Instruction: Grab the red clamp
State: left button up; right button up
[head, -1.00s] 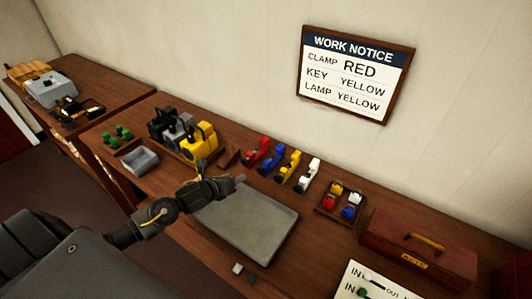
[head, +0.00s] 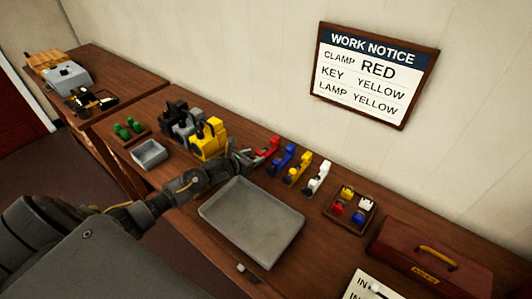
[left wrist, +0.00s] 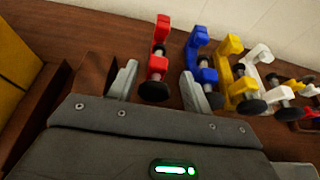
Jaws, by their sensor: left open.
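The red clamp (head: 267,148) stands at the left end of a row of clamps on the bench. The work notice (head: 375,73) on the wall reads clamp red. My left gripper (head: 243,157) is open and empty, just to the left of and in front of the red clamp. In the left wrist view the red clamp (left wrist: 158,62) stands ahead between the two open fingers (left wrist: 160,82), its dark round foot near the gripper. I cannot tell whether a finger touches it. The blue clamp (left wrist: 199,62) is close beyond the right finger. My right gripper is not in view.
Yellow (head: 298,168) and white (head: 317,178) clamps continue the row to the right. A yellow lamp-like object (head: 209,139) stands left of my gripper. A grey tray (head: 252,222) lies in front, largely empty. A red toolbox (head: 430,262) is at the right.

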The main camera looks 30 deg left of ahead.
aim_at(258, 154)
pick_arm(q)
jog(key=shift+w+p, duration=0.4)
jog(key=p+x, duration=0.1)
jog(key=x, duration=0.2)
jog(key=shift+w+f, duration=0.1)
jog(key=shift+f, duration=0.1)
jog(key=shift+w+f, duration=0.3)
jog(key=shift+w, duration=0.25)
jog(key=shift+s, duration=0.1)
grip_shut()
